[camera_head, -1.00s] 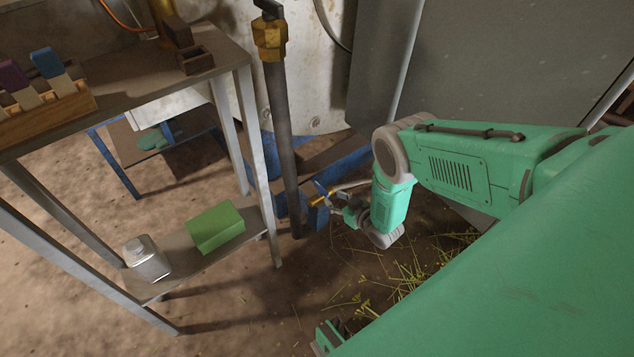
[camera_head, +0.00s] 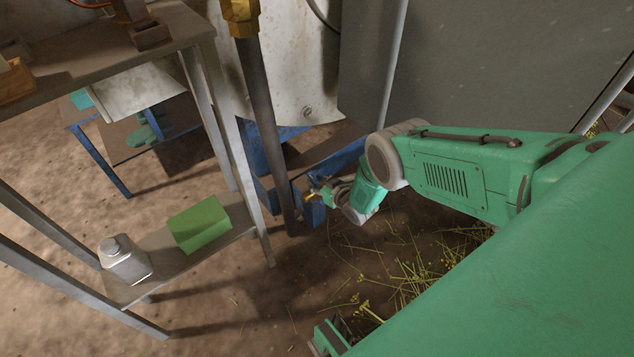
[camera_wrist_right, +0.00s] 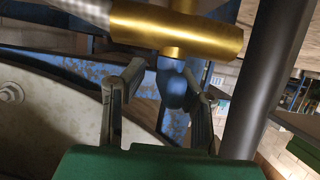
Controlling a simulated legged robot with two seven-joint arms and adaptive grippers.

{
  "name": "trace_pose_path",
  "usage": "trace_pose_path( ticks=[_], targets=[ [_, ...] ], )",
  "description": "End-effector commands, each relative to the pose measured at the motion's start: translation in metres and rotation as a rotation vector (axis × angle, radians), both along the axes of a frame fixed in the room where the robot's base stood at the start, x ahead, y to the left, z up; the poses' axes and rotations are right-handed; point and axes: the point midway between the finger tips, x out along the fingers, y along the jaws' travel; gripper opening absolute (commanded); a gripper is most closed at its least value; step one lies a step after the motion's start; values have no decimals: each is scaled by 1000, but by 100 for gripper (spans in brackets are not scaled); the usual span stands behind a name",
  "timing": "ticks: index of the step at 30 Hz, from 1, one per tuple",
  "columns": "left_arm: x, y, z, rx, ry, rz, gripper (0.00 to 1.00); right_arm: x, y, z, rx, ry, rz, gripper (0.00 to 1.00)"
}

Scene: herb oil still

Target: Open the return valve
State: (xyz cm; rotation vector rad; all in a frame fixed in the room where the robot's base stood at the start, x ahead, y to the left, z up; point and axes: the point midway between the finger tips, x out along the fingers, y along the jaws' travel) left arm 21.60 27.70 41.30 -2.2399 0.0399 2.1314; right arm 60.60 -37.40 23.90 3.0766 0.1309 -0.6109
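The return valve shows as a brass fitting (camera_head: 312,196) low beside the dark vertical pipe in the head view. In the right wrist view its brass body (camera_wrist_right: 175,32) lies across the top, with a blue handle (camera_wrist_right: 172,88) hanging below it. My right gripper (camera_head: 330,193) is at the valve, small and partly hidden by its own wrist in the head view. In the wrist view its fingers (camera_wrist_right: 165,95) stand apart on either side of the blue handle. A gap shows at the left finger; contact at the right finger cannot be told.
The dark pipe (camera_head: 263,125) stands close to the valve, with a blue frame (camera_head: 335,165) behind. To the left, a metal shelf (camera_head: 165,268) holds a green box (camera_head: 200,224) and a grey bottle (camera_head: 124,260). Straw (camera_head: 405,270) lies on the floor.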

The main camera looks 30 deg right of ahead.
Motion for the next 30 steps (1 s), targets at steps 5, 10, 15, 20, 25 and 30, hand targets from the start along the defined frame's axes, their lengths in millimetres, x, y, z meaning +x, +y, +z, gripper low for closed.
trace_pose_path(
  ticks=[5,10,15,20,25,30],
  targets=[
    [0,0,0,1,0,1,40,1,-3,3,-10,0,-8,0],
    [0,1,0,1,0,2,40,1,-3,3,-7,-3,-6,0],
    [0,1,0,1,0,2,40,1,-2,3,-3,-5,-3,0],
    [0,0,0,0,0,1,40,2,-1,3,-3,-4,-18,0],
    [0,0,0,1,0,1,40,2,-2,3,-4,0,-78,0],
    [0,1,0,1,0,2,40,2,-1,2,-2,1,-190,0]
  ],
)
